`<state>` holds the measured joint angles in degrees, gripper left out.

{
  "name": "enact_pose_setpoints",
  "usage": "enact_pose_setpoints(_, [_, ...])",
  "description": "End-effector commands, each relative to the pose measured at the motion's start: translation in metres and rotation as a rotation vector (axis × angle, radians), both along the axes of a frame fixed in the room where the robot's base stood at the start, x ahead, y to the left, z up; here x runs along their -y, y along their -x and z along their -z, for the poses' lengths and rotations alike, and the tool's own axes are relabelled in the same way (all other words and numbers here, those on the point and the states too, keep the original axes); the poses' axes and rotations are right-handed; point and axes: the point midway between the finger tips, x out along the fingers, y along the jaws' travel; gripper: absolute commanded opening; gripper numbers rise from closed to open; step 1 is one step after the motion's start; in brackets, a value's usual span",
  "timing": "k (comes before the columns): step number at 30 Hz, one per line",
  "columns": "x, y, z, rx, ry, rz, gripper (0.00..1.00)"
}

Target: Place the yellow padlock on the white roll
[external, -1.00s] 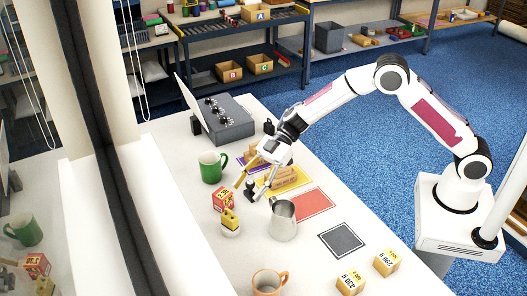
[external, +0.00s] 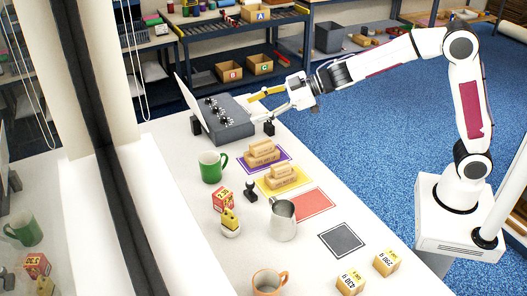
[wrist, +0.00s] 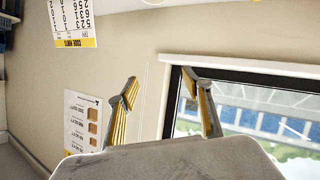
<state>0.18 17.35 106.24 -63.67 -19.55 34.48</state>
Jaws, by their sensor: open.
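The yellow padlock (external: 229,217) sits on top of the white roll (external: 231,233) on the table, left of the metal pitcher. The padlock covers most of the roll's top. My gripper (external: 262,106) is open and empty, high over the far end of the table by the grey box, well away from the padlock. In the wrist view my gripper (wrist: 161,86) shows its two yellow-lined fingers spread apart, facing the wall and window. The padlock and the roll do not show there.
Near the padlock stand a red-and-yellow box (external: 223,199), a metal pitcher (external: 283,220), a black stamp (external: 250,191) and a green mug (external: 211,167). Wooden blocks lie on purple and yellow mats. The red mat (external: 303,204) and grey mat (external: 345,240) are bare.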

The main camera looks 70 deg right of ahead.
Motion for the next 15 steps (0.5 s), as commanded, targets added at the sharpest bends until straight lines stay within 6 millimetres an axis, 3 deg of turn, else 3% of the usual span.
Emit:
enact_pose_setpoints(6, [0.038, 0.035, -0.031, -0.007, 0.02, 0.156, 0.5])
enact_pose_setpoints(15, [0.083, 0.099, -0.051, -0.067, 0.028, 0.343, 0.5])
